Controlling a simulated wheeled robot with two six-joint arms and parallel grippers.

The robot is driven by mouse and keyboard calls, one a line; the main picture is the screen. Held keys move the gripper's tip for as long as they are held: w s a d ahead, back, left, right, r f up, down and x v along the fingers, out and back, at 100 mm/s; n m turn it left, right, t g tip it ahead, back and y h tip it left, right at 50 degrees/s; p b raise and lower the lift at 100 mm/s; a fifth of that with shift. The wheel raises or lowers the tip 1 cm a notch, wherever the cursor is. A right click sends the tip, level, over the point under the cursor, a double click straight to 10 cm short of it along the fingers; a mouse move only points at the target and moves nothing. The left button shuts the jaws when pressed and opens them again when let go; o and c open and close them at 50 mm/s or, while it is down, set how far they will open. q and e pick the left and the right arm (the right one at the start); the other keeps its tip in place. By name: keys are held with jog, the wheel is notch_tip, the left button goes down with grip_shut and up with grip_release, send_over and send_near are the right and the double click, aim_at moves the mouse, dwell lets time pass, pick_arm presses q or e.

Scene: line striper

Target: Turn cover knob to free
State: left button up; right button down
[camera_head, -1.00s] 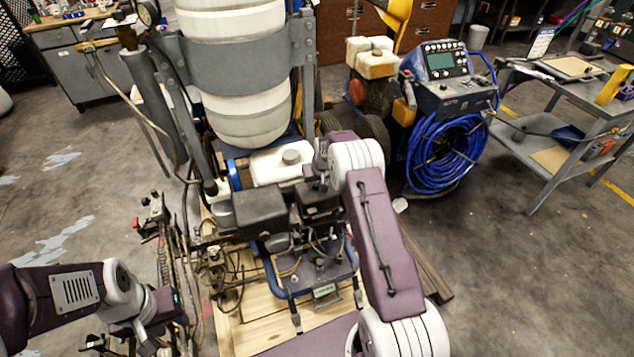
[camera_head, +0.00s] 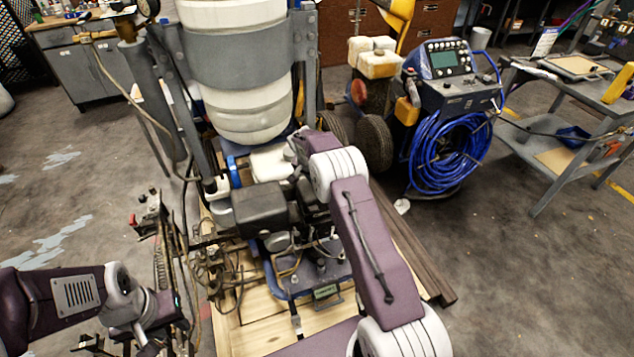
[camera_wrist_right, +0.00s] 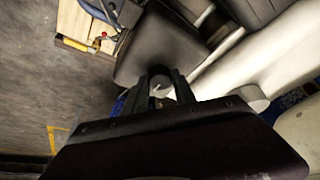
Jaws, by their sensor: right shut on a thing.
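The line striper's engine has a dark box-shaped cover (camera_head: 260,207) in the middle of the head view. It also shows as a smooth dark block in the right wrist view (camera_wrist_right: 158,48). My right gripper (camera_wrist_right: 161,88) has its two fingers at the cover's edge, on either side of a small light knob (camera_wrist_right: 160,89), and is shut on it. The fingers hide part of the knob, and my own wrist hides the knob in the head view. My left gripper (camera_head: 145,338) hangs low at the left, away from the cover; its fingertips are unclear.
A large white tank (camera_head: 240,75) in a grey band stands behind the engine. A blue hose coil (camera_head: 445,155) hangs on a wheeled unit to the right. A grey cart (camera_head: 560,150) stands at the far right. The floor between it and my right arm is clear.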

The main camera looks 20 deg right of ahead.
jog(key=shift+m, duration=0.3)
jog(key=c, duration=1)
grip_release()
jog(key=v, duration=0.9)
jog(key=shift+p, duration=0.3)
